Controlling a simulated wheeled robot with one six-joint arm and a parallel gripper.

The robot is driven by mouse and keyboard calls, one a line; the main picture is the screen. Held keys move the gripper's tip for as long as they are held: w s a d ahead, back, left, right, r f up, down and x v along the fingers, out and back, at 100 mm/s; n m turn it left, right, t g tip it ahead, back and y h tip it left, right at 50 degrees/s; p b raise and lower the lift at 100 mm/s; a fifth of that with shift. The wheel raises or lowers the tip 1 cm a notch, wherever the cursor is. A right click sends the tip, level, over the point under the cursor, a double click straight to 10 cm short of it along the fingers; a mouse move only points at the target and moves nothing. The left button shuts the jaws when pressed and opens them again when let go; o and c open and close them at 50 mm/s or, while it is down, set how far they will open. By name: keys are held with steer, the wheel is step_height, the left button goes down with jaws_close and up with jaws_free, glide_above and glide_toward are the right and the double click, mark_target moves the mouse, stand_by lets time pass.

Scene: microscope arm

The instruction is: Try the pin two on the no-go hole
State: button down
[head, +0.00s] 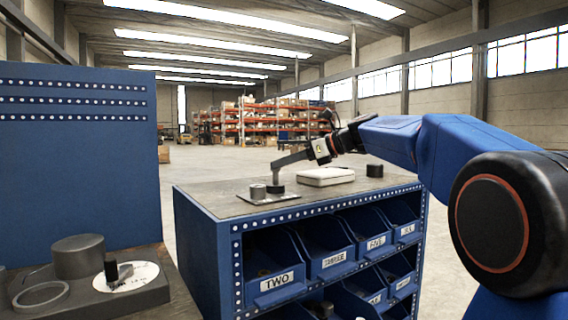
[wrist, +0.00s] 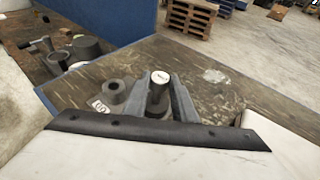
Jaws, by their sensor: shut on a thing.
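My gripper (head: 277,166) reaches in from the right over the blue cabinet top and is shut on a grey pin. The pin has a pale, marked top (wrist: 160,77) and stands roughly upright between the two fingers (wrist: 160,96). Its lower end is at a dark round block (head: 275,189); I cannot tell whether it is in a hole there or just above it. A grey ring block with a hole (wrist: 116,90) stands beside it to the left, also in the head view (head: 257,191). A small white label (wrist: 100,106) lies by that block.
A pale flat case (head: 326,177) and a small black block (head: 374,170) sit on the cabinet top to the right. Labelled blue bins (head: 275,282) fill the front. At left, a bench holds a grey cylinder (head: 78,249), a ring (head: 40,300) and a white disc (head: 140,273).

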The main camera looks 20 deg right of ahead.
stand_by(0.5)
step_height(320, 180, up, 7)
stand_by(1.3)
